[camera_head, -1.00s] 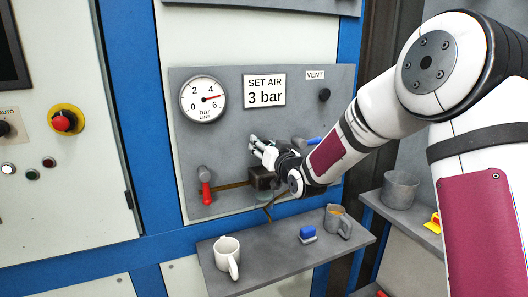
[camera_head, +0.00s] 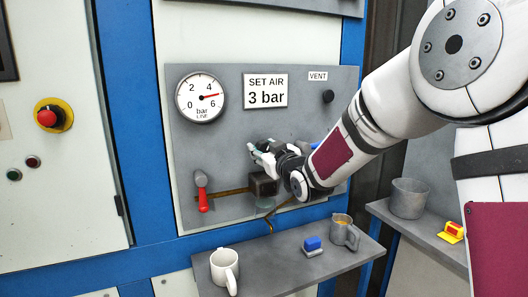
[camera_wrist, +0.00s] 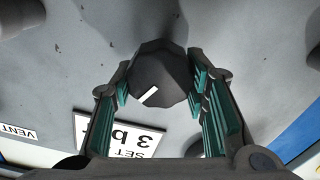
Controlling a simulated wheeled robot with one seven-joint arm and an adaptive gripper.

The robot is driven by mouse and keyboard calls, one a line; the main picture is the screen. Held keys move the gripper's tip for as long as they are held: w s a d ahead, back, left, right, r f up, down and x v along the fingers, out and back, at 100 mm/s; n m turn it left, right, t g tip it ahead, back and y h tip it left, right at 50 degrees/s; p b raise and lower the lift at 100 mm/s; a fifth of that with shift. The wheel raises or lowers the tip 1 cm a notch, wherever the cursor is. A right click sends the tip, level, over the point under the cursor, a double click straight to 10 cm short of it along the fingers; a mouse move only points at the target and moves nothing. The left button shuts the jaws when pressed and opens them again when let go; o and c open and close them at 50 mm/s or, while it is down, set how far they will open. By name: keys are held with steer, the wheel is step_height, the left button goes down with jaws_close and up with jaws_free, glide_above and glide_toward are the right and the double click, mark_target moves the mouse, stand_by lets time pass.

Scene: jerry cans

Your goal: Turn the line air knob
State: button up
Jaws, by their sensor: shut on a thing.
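The line air knob (camera_wrist: 160,72) is dark and faceted with a white mark, and shows between the fingers in the wrist view. My gripper (camera_wrist: 162,88) is shut on it, with green pads on both sides. In the head view my gripper (camera_head: 256,150) is at the grey panel (camera_head: 225,145) and hides the knob. The line gauge (camera_head: 201,94) has its red needle pointing right and slightly up, between 4 and 6. A sign (camera_head: 265,91) reads "SET AIR 3 bar".
A vent knob (camera_head: 328,97) is at the panel's upper right. A red-handled lever (camera_head: 203,199) is at lower left. The shelf (camera_head: 270,268) below holds a white mug (camera_head: 224,267), a blue block (camera_head: 312,244) and a grey jug (camera_head: 343,232). My arm covers the panel's right side.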

steer(key=shift+f, duration=0.1)
steer(key=o, duration=1.2)
steer(key=shift+c, duration=0.2)
steer(key=v, duration=1.2)
steer(key=s+d+r+m+g+h+p, duration=0.1)
steer(key=s+d+m+g+h+p, duration=0.2)
steer(key=s, duration=0.5)
steer(key=s+d+r+m+g+h+p, duration=0.1)
steer(key=s+d+g+h+p, duration=0.15)
steer(key=s+d, duration=0.45)
steer(key=s+a+m+g+p, duration=0.1)
steer(key=s+m+g+p, duration=0.2)
steer(key=s, duration=2.2)
steer(key=g, duration=0.4)
steer(key=shift+f, duration=0.4)
